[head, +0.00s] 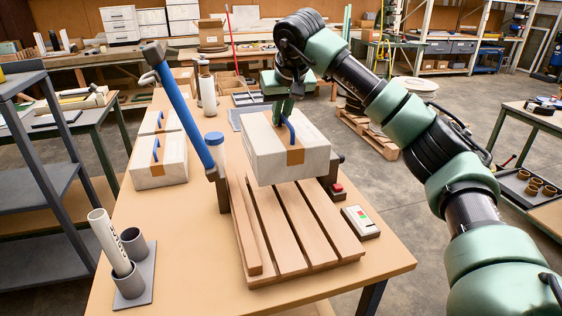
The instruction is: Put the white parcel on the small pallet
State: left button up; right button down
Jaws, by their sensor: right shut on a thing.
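A white parcel (293,163) with a brown tape band and a blue strap handle (290,130) hangs from my right gripper (284,112). The gripper is shut on the handle, above the parcel's top. The parcel is over the far part of the small wooden pallet (300,238) and hides that part. I cannot tell whether its underside touches the slats. The near slats are bare. My left gripper is not in view.
Two similar white parcels (160,163) stand at the table's left. A blue lever (183,115) with a dark head rises left of the pallet. A grey holder with tubes (132,285) is at front left. A control box (360,222) sits right of the pallet.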

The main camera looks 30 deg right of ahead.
aim_at(280, 138)
notch_tip(280, 138, down, 6)
jog(key=shift+w+f, duration=0.1)
jog(key=shift+f, duration=0.75)
notch_tip(280, 138, down, 3)
jog(key=shift+a+f, duration=0.1)
jog(key=shift+f, duration=0.25)
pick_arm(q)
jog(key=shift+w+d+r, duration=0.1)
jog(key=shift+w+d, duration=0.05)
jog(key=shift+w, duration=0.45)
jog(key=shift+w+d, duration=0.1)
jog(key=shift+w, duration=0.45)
